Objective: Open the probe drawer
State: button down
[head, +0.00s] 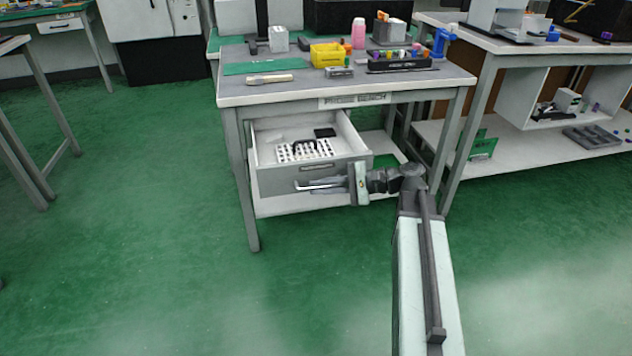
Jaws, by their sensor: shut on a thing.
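The probe drawer (277,179) is a grey-fronted drawer under the press bench, standing well out from the bench. Inside it are a white tray with dark spots (303,152) and a small black item (325,132). A label is on its front. My gripper (318,186) reaches in from the right, low across the drawer front.
The press bench top (240,94) holds a yellow bin (327,55), a pink bottle (358,33) and a dark rack (398,65). Its front left leg (249,190) stands left of the drawer. Another table (530,42) is at right. The green floor in front is clear.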

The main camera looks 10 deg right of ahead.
jog(key=shift+d, duration=0.1)
jog(key=c, duration=1.8)
grip_release()
jog(key=shift+o, duration=0.2)
jog(key=p+v, duration=0.1)
jog(key=v, duration=0.6)
jog(key=shift+d+r+p, duration=0.1)
jog(key=shift+d+p, duration=0.2)
jog(key=shift+p, duration=0.1)
